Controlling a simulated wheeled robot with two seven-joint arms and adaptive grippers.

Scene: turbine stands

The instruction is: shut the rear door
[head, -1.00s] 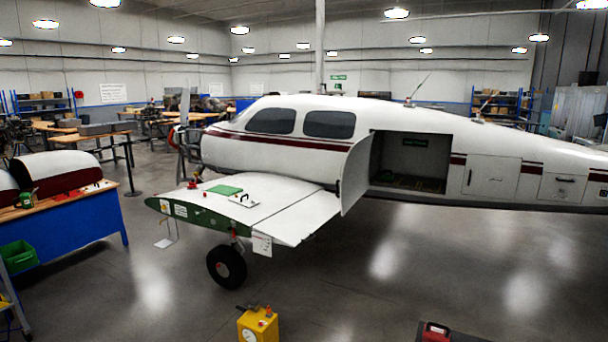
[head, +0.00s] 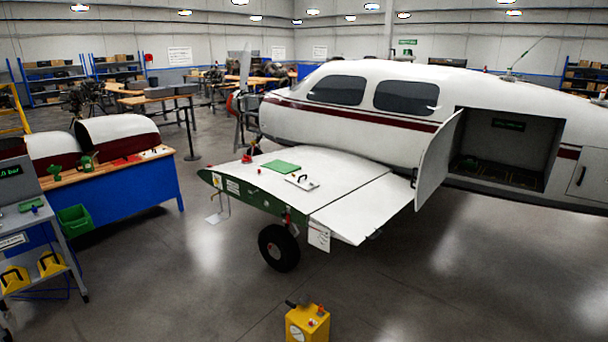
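The white rear door (head: 437,160) stands swung open at the left edge of the dark opening (head: 504,150) in the side of the white aircraft (head: 372,110). The door sticks out toward me, behind the trailing edge of the wing (head: 320,195). A small dark handle or latch shows near the door's outer edge. The inside of the opening is dark, with a small green sign and some low items on its floor. Neither of my grippers shows in the head view.
A yellow box (head: 308,322) stands on the floor ahead. A blue workbench (head: 122,195) and a grey cart (head: 38,240) are at the left. The wing and its wheel (head: 279,248) block the middle. The floor (head: 470,270) at the right is clear.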

